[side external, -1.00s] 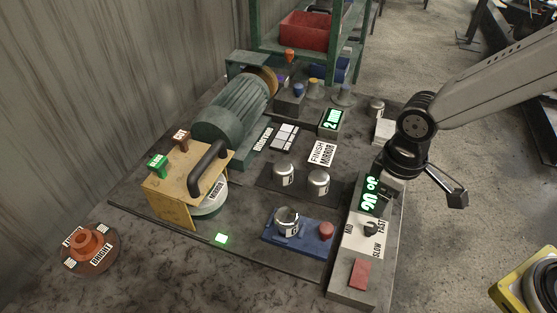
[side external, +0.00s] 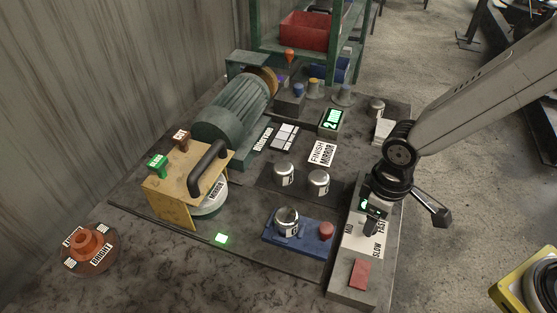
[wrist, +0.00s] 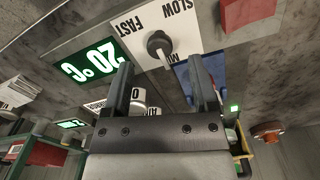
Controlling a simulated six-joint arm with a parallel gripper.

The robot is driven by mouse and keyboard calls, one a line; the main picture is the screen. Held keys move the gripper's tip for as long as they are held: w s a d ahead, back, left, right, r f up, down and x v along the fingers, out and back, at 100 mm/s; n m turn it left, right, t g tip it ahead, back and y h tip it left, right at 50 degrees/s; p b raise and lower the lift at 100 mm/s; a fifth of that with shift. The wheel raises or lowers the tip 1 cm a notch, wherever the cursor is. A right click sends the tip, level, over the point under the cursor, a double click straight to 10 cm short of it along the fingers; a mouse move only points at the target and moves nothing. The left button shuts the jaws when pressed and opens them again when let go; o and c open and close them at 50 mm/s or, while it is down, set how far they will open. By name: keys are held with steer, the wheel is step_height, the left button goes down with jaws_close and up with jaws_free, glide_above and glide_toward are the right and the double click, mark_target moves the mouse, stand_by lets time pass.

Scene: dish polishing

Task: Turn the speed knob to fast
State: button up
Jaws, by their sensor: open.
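The speed knob (wrist: 158,44) is a small dark knob on a white label plate (wrist: 180,32) marked SLOW, FAST and a third word partly covered, starting MI. Its light pointer appears turned toward that MI word. In the wrist view my gripper (wrist: 160,64) is open, with one finger on each side of the knob's line and nothing between the tips; the knob lies just beyond them.
A lit green display (wrist: 92,62) sits beside the plate. A red pad (side external: 359,274) is at the box's near end. A blue base (side external: 300,240) with a metal cup and red button stands left, with more metal cups (side external: 318,181) behind.

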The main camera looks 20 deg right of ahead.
steer(key=shift+f, duration=1.65)
jaws_close()
steer(key=shift+m, duration=0.4)
steer(key=m, duration=1.1)
